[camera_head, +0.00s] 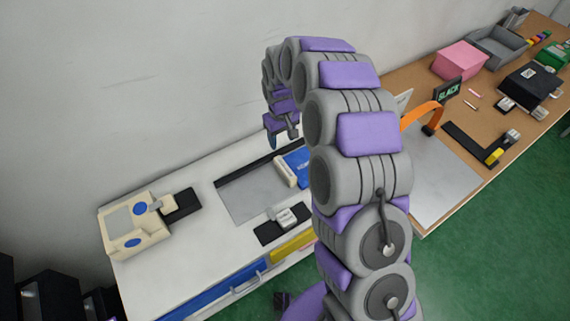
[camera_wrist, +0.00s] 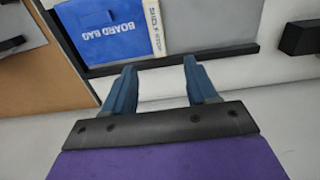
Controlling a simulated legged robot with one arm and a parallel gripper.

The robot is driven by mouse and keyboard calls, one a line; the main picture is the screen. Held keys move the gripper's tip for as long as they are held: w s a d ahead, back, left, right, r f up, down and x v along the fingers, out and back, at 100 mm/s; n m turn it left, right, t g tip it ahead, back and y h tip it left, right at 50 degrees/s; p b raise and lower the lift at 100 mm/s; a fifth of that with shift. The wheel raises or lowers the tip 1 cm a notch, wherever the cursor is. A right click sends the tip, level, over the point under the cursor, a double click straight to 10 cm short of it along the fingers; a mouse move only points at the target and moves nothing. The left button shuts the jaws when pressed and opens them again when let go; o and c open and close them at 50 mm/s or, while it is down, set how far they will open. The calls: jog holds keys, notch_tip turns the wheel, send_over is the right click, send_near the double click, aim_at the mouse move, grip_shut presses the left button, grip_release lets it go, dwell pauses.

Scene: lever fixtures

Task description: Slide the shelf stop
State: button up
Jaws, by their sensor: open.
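The shelf stop (camera_wrist: 183,26) is a cream bar with dark lettering, only partly legible, against one side of a blue board bag (camera_wrist: 110,30) in the wrist view. In the head view the cream bar (camera_head: 284,172) stands at the left side of the blue bag (camera_head: 296,160), on a grey panel (camera_head: 252,195). My arm hides the right part of the bag. My gripper (camera_wrist: 160,72) is open and empty, its two blue-grey fingers apart and pointing toward the panel's dark edge. In the head view my gripper (camera_head: 282,141) is above the back of the panel.
A dark rail (camera_head: 258,163) runs along the panel's back edge. A cream box (camera_head: 133,228) with blue buttons stands on the left. A black plate with a grey latch (camera_head: 284,219) lies in front. Cluttered brown tabletop (camera_head: 397,82) extends right, with an orange strap (camera_head: 424,112).

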jog(key=b, duration=0.1)
send_over(285, 167)
jog(key=f, duration=0.6)
jog(key=d+f, duration=0.1)
jog(key=f, duration=0.5)
jog(key=a+f, duration=0.1)
jog(key=f+b, duration=0.1)
jog(key=f, duration=0.1)
jog(key=shift+a+f, duration=0.35)
jog(key=shift+a, duration=0.05)
jog(key=shift+d+f, duration=0.15)
jog(key=shift+d, duration=0.55)
jog(key=shift+a, duration=0.55)
jog(key=c, duration=0.7)
jog(key=shift+d, duration=0.25)
grip_shut()
